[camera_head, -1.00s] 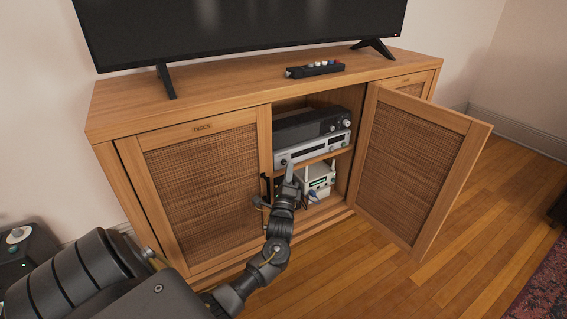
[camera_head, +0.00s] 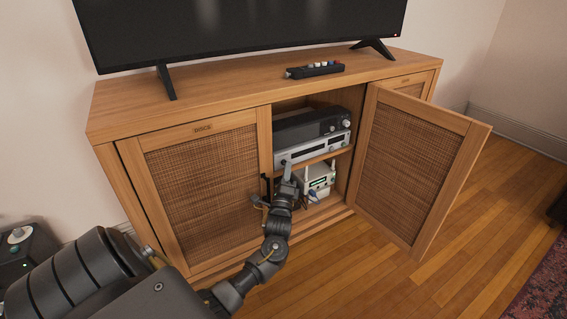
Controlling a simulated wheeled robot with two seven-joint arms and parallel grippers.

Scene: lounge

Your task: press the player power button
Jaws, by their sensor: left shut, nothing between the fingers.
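The silver player (camera_head: 318,148) sits on the middle shelf of the open cabinet compartment, under a black unit (camera_head: 305,127) with knobs at its right. My left gripper (camera_head: 288,166) is shut and empty. Its tip is in front of the lower left part of the player's face and hides that part, where a power button cannot be made out. I cannot tell whether the tip touches the player. My right gripper is not in view.
The right cabinet door (camera_head: 412,165) stands open beside the compartment. The left door (camera_head: 203,190) is closed. A white box (camera_head: 319,178) with antennas sits on the lower shelf. A power strip (camera_head: 315,69) lies on the cabinet top below the television (camera_head: 240,28).

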